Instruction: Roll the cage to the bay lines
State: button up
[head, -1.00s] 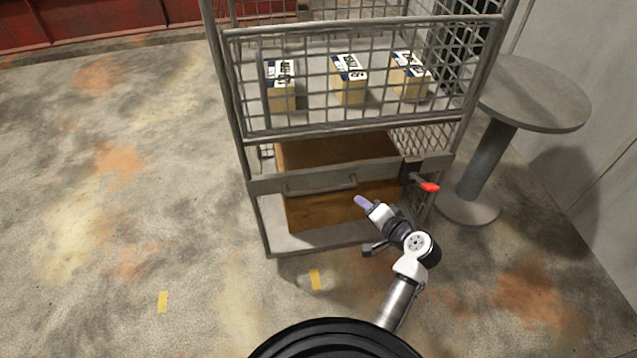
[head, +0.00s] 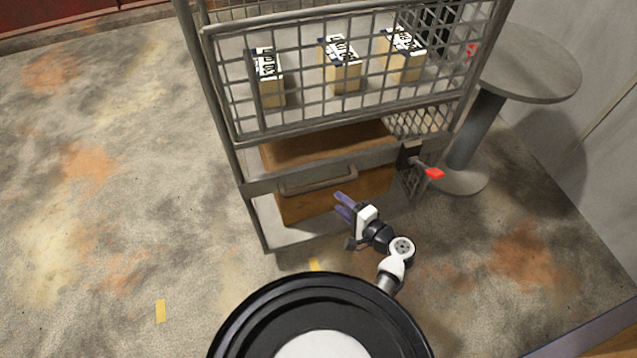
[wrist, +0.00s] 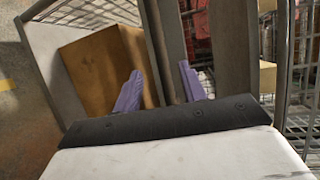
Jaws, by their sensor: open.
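The grey wire cage (head: 256,188) stands upright in front of me. A handle (head: 318,180) runs along its front rail, and a red-tipped lever (head: 434,173) sticks out at the rail's right end. My gripper (head: 342,204) is open and empty, just in front of the rail, near the handle's right end. In the wrist view, my gripper's purple fingers (wrist: 162,84) are apart, with a grey bar of the cage (wrist: 168,40) seen between them. I cannot tell whether the bar lies between the fingertips or beyond them. Short yellow floor marks (head: 160,310) lie at front left.
Several boxes stand in the cage: three labelled ones (head: 340,68) on the upper shelf and a large brown one (head: 345,196) below. A round grey table (head: 530,65) stands close at right, by the wall. The floor at left (head: 110,220) is clear.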

aim_at(320, 186)
jog(key=p+x, duration=0.1)
jog(key=x, duration=0.9)
jog(key=shift+w+p, duration=0.1)
jog(key=shift+p, duration=0.3)
grip_shut()
